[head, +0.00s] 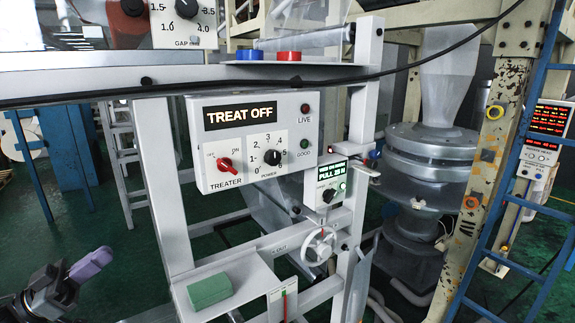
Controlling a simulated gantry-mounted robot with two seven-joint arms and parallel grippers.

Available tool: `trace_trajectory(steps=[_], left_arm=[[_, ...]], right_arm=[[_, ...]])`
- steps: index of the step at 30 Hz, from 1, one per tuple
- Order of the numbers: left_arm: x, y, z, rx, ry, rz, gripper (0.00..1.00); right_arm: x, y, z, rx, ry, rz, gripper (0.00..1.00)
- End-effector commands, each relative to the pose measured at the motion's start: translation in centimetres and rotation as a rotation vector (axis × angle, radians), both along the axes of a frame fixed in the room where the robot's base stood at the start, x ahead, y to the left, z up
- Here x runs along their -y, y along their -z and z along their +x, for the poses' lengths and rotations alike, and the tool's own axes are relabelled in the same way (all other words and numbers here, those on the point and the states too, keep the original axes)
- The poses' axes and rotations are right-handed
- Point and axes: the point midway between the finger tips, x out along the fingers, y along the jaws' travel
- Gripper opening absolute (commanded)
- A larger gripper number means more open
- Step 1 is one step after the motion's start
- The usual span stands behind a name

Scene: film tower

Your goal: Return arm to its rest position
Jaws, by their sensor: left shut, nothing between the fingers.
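My left gripper (101,257) is at the lower left of the head view. Its purple fingers point up and to the right, and they are shut and empty. It is apart from the frame and the control boxes, with open space between it and the white post to its right. The white treater box (244,190) sits right of centre-left, with its display (240,115) reading TREAT OFF. Its red switch (225,164) and black power knob (272,157) are untouched by any gripper. My right gripper is not in view.
A green block (209,290) lies on a grey shelf (244,273) to the right of my left gripper. A handwheel (319,246) and a small display box (326,183) are on the frame. A black cable (420,62) crosses above. Green floor (105,222) lies open behind the gripper.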

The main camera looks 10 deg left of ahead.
Motion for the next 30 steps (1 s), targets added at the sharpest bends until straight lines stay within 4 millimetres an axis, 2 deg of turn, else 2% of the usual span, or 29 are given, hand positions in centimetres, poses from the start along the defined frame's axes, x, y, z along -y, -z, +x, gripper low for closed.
trace_trajectory(steps=[5,11,17,20,21,24,27,30], left_arm=[[0.5,4.7,0.0,-0.081,0.009,-0.031,0.00],[2.6,10.5,-0.7,-0.175,0.043,-0.087,0.00],[7.5,17.4,-3.0,-0.286,0.086,-0.173,0.00],[11.4,22.2,-4.7,-0.388,0.048,-0.219,0.00],[13.2,24.4,-5.5,-0.438,0.006,-0.228,0.00],[17.1,29.1,-7.6,-0.571,-0.149,-0.208,0.00],[19.3,32.3,-9.4,-0.698,-0.302,-0.146,0.00],[20.5,34.7,-11.5,-0.828,-0.438,-0.053,0.00]], right_arm=[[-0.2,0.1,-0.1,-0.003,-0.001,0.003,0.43],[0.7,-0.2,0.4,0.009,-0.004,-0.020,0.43],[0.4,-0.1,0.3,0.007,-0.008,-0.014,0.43],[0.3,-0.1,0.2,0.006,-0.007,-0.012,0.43],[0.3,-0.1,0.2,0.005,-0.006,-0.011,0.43],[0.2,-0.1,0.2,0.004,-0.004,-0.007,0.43],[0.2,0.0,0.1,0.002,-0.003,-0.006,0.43],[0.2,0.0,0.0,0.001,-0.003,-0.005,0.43]])
